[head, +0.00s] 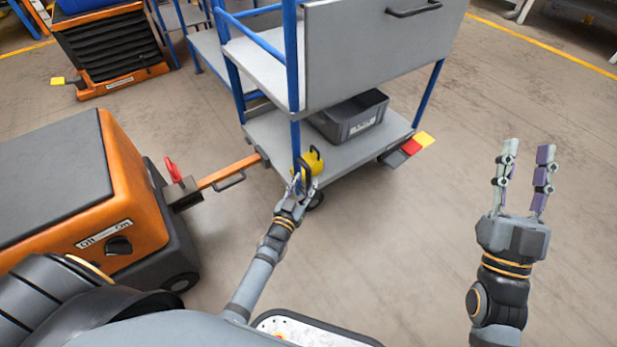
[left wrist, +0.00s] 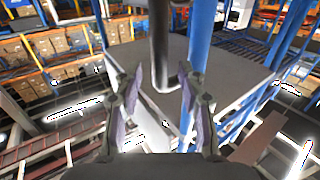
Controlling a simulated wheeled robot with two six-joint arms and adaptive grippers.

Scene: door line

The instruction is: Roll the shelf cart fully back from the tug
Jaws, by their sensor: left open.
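The shelf cart (head: 360,160) has blue posts, grey shelves and a grey upper panel. The orange and dark grey tug (head: 135,200) stands to its left. An orange drawbar (head: 228,171) spans from the cart's lower edge to the tug's black hitch, beside a red lever (head: 173,169). I cannot tell if it is latched. My left gripper (head: 301,180) is open at a dark upright handle (head: 306,167) on the cart's near corner. In the left wrist view the handle (left wrist: 160,45) shows between the fingers, without clear contact. My right gripper (head: 525,165) is open and empty, right of the cart.
Another orange and black machine (head: 110,45) and blue-framed racks stand behind left. The floor right of the cart is clear, with a yellow line (head: 545,45) farther back.

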